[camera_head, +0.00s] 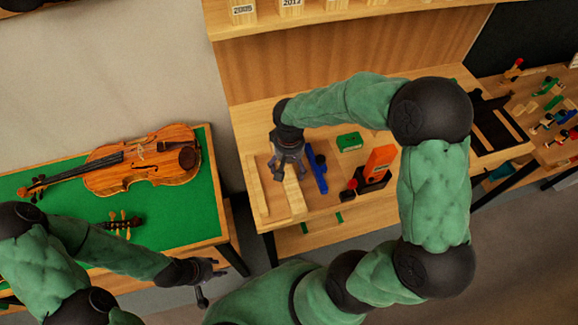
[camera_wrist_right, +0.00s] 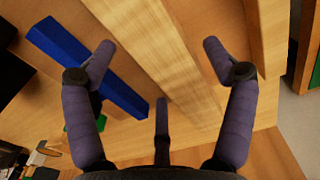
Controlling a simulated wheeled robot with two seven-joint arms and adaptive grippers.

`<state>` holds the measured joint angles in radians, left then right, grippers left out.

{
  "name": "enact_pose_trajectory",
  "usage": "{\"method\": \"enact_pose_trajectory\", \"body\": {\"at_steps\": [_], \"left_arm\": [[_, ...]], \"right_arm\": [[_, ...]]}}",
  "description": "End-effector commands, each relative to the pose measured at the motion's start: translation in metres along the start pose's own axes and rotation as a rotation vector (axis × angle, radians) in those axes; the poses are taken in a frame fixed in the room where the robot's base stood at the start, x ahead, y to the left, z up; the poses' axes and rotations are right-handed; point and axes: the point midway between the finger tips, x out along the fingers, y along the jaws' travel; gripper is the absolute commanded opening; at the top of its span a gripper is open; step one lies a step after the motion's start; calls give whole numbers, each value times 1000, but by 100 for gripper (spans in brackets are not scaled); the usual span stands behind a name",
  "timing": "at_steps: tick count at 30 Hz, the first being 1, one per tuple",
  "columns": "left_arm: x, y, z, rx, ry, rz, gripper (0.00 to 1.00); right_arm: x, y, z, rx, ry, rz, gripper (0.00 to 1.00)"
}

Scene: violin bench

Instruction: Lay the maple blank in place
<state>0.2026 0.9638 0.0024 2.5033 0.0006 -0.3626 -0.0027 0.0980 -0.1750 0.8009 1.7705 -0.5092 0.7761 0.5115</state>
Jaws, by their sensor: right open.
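A pale wooden bar that looks like the maple blank (camera_head: 295,196) lies on the workbench below my right gripper (camera_head: 289,170). In the right wrist view the bar (camera_wrist_right: 155,45) runs diagonally between the fingertips of my right gripper (camera_wrist_right: 160,50). The fingers are spread and hold nothing. Whether they touch the bar cannot be told. Part of the bar is hidden by the gripper in the head view. My left gripper (camera_head: 211,277) hangs beside the green-topped table with its fingers spread and empty.
A blue bar (camera_head: 318,170) lies right of the pale bar, and a wooden strip (camera_head: 257,188) lies left. An orange block on a dark holder (camera_head: 380,160) and a green box (camera_head: 349,142) stand nearby. A violin (camera_head: 145,162) lies on the green table (camera_head: 190,222).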

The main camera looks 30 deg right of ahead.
Motion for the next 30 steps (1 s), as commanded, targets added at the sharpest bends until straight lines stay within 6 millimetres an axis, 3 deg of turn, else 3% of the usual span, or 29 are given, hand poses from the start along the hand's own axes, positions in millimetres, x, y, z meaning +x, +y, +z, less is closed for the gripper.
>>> {"method": "enact_pose_trajectory", "body": {"at_steps": [9,15,21,30], "left_arm": [[-17,6,1,0,0,0,40],[-22,8,1,0,0,0,40],[-24,8,1,0,0,0,40],[-24,8,1,0,0,0,40]], "right_arm": [[-67,-1,-1,-1,4,-1,84],[-95,0,0,-1,2,-1,84],[-107,0,0,-2,1,-1,84],[-107,0,0,-1,0,-1,84]]}}
